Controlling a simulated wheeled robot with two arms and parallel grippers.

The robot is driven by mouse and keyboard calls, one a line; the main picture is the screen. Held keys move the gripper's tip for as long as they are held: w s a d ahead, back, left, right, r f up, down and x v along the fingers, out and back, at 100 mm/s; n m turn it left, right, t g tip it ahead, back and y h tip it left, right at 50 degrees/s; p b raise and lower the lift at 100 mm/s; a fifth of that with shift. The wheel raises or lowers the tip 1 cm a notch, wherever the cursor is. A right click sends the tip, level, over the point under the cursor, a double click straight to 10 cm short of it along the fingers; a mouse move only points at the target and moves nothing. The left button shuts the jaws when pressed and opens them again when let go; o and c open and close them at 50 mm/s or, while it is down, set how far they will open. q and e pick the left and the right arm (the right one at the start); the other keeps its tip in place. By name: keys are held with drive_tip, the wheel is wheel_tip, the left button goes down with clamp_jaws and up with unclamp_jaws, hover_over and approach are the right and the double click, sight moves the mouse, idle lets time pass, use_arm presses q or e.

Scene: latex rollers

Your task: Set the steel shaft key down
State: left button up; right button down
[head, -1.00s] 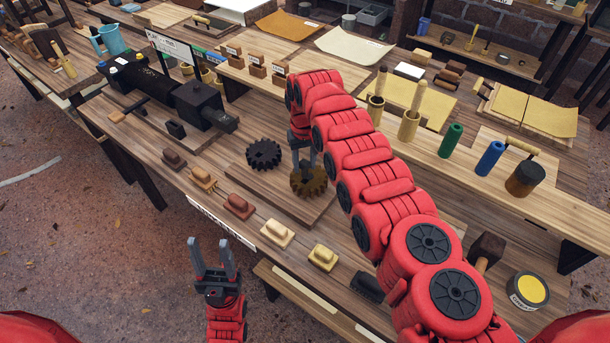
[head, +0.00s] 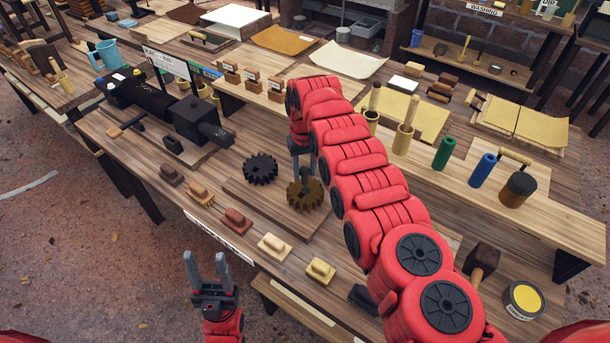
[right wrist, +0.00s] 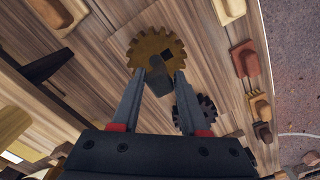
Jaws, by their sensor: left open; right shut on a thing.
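My right gripper (head: 304,166) points down over the brass-coloured gear (head: 305,194) on the wooden board. In the right wrist view its fingers (right wrist: 160,82) are shut on a small dark grey block, which looks like the steel shaft key (right wrist: 158,84). The key overlaps the lower middle of the brass gear (right wrist: 143,50) in that view; I cannot tell whether they touch. A dark square shows beside the key on the gear's face. The key is not clear in the head view. My left gripper (head: 209,272) is open and empty, in front of the bench edge.
A dark gear (head: 260,169) lies on the board left of the brass gear. A row of small handled blocks, including a red one (head: 235,219) and a cream one (head: 273,246), lies along the front edge. A black machine (head: 198,120) stands at the left. A raised shelf runs behind.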

drive_tip(key=shift+w+d+r, duration=0.1)
drive_tip(key=shift+d+r, duration=0.1)
drive_tip(key=shift+d, duration=0.15)
drive_tip(key=shift+w+d+r, duration=0.1)
drive_tip(key=shift+d+r, duration=0.1)
drive_tip(key=shift+r, duration=0.05)
drive_tip(key=shift+d+r, duration=0.1)
drive_tip(key=shift+d, duration=0.25)
drive_tip(key=shift+w+d, duration=0.15)
drive_tip(key=shift+w, duration=0.05)
drive_tip(key=shift+d+r, duration=0.1)
drive_tip(key=shift+d, duration=0.05)
drive_tip(key=w+d+r+m+b, duration=0.1)
drive_tip(key=d+r+b, duration=0.1)
drive_tip(key=d, duration=0.3)
drive_tip(key=shift+d+r, duration=0.15)
drive_tip(key=shift+r, duration=0.3)
idle(0.6)
